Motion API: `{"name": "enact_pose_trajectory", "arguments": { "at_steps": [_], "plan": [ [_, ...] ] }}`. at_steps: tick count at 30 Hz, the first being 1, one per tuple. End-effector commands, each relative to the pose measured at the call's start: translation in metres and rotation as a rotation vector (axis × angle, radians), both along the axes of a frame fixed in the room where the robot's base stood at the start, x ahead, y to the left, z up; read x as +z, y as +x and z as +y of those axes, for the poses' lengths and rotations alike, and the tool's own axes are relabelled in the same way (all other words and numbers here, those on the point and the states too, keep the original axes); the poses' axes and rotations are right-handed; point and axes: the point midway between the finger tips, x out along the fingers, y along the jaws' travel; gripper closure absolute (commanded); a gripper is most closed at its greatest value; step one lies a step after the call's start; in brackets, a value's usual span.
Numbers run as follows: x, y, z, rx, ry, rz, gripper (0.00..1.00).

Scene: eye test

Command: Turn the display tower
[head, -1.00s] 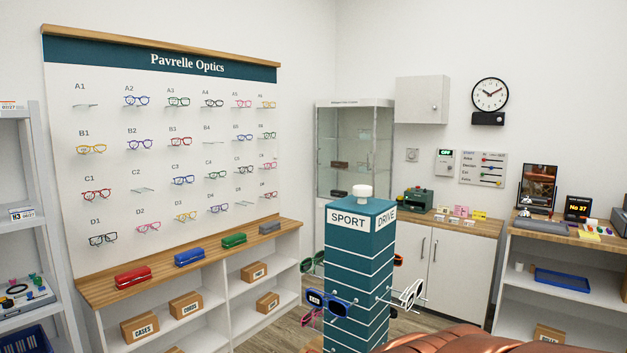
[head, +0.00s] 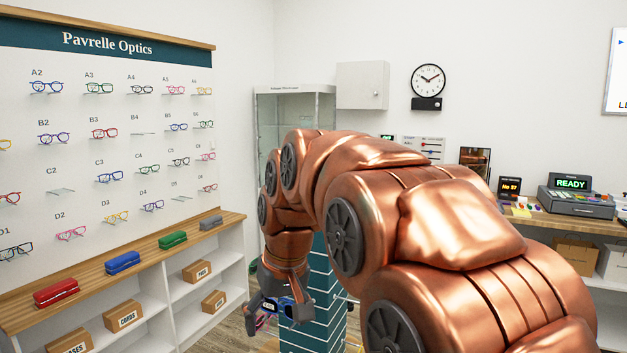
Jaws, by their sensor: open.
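The display tower (head: 322,285) is a teal column with white lines, standing on the floor in the middle of the head view. My copper arm hides its top and most of its right side. My gripper (head: 277,315) points down at the tower's left side, with its dark fingers apart. Blue glasses (head: 287,303) on the tower show at the fingers and partly overlap them in the picture. I cannot tell whether the gripper touches the glasses or the tower.
A wall shelf unit (head: 232,228) with coloured cases stands at the left under the glasses board (head: 30,125). A glass cabinet (head: 296,110) is behind the tower. A counter with a till (head: 578,203) is at the right. Some bare floor shows left of the tower.

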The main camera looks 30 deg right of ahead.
Motion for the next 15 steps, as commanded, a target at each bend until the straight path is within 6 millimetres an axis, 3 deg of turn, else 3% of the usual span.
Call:
{"name": "enact_pose_trajectory", "arguments": {
  "at_steps": [6,15],
  "plan": [
    [0.052,0.061,-0.037,-0.039,-0.009,-0.117,0.2],
    [0.117,0.125,-0.095,-0.079,-0.041,-0.274,0.2]
  ]
}}
